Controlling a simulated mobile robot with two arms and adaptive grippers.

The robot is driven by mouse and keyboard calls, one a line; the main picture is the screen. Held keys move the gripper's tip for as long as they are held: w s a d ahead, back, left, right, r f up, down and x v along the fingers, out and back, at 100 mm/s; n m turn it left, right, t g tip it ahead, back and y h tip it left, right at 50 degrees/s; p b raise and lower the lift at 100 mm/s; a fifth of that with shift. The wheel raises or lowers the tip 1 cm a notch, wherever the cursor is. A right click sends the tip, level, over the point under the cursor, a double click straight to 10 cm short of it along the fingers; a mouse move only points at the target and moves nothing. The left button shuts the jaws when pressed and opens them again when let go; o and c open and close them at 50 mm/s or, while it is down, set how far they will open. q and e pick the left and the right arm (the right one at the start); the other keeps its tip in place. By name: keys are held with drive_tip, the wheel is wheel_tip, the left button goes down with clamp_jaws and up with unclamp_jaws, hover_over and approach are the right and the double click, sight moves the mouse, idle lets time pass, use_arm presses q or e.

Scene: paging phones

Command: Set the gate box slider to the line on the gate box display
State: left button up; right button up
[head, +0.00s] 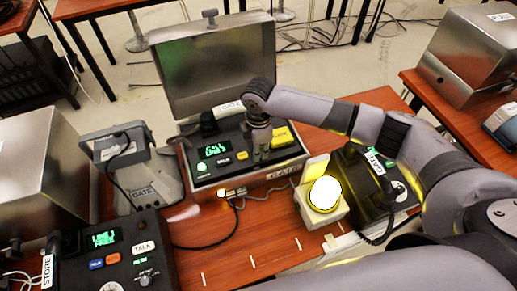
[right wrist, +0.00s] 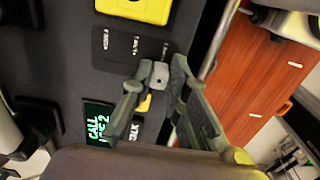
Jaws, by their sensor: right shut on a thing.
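The gate box (head: 283,172) is an open metal case with a dark panel and its lid up. Its green display (head: 213,150) reads CALL and a second line that seems to be LINE 2; the display also shows in the right wrist view (right wrist: 98,124). My right gripper (head: 261,158) reaches down onto the panel between the display and a yellow piece. In the right wrist view its fingers (right wrist: 161,72) are shut on the grey slider knob (right wrist: 159,77). The knob is at the right end of a row of small labels, too small to read. My left gripper is out of view.
A yellow-edged unit with a bright white lamp (head: 325,194) and a black phone (head: 367,180) stand right of the gate box. A grey GATE intercom (head: 125,165) stands left. The STORE console (head: 115,255) is at front left. Cables cross the wooden table (head: 270,245).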

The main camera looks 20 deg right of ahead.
clamp_jaws()
drive_tip(key=shift+w, duration=1.55)
drive_tip(key=o, duration=0.6)
unclamp_jaws()
drive_tip(key=shift+o, duration=0.2)
